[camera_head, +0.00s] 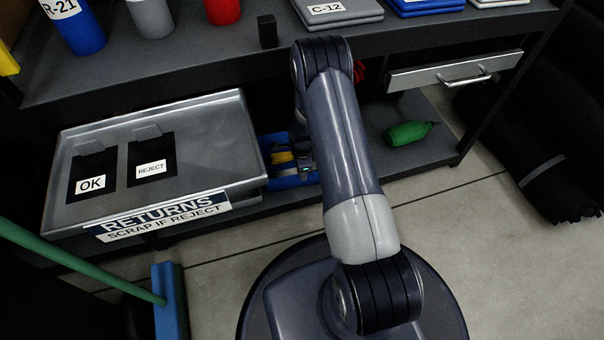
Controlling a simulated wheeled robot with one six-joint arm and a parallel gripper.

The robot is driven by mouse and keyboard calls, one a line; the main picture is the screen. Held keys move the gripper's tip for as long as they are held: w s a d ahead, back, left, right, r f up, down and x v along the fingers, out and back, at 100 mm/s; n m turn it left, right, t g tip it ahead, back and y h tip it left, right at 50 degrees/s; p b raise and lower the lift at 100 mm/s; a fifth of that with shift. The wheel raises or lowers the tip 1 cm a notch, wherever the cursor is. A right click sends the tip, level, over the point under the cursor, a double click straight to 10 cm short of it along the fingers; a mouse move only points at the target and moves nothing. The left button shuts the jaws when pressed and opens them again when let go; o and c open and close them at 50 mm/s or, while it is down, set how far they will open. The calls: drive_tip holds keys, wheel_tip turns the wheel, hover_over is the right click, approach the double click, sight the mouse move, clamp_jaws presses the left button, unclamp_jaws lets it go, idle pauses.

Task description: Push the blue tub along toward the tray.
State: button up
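The blue tub (288,183) sits on the lower shelf, just right of the tray and partly hidden behind my arm. Yellow and dark items lie in it. The grey metal tray (215,140) is to its left, with a RETURNS label on its front edge. My gripper (305,168) is at the tub, reaching down over its right part. My arm covers much of the gripper, so its fingers and any contact with the tub cannot be made out.
Two black pockets, marked OK (91,177) and REJECT (151,160), lie on the tray. A green bottle-like object (409,133) lies on the shelf to the right. The upper shelf and a drawer (455,75) overhang. A green-handled broom (168,300) stands at front left.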

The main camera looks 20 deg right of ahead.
wheel_tip(320, 180, up, 5)
drive_tip(key=p, duration=0.1)
hover_over(302, 186)
drive_tip(key=shift+w+f, duration=0.1)
drive_tip(key=shift+f, duration=0.1)
drive_tip(key=shift+f, duration=0.15)
wheel_tip(302, 186, down, 11)
drive_tip(key=b, duration=0.4)
drive_tip(key=shift+b, duration=0.3)
drive_tip(key=shift+r, duration=0.2)
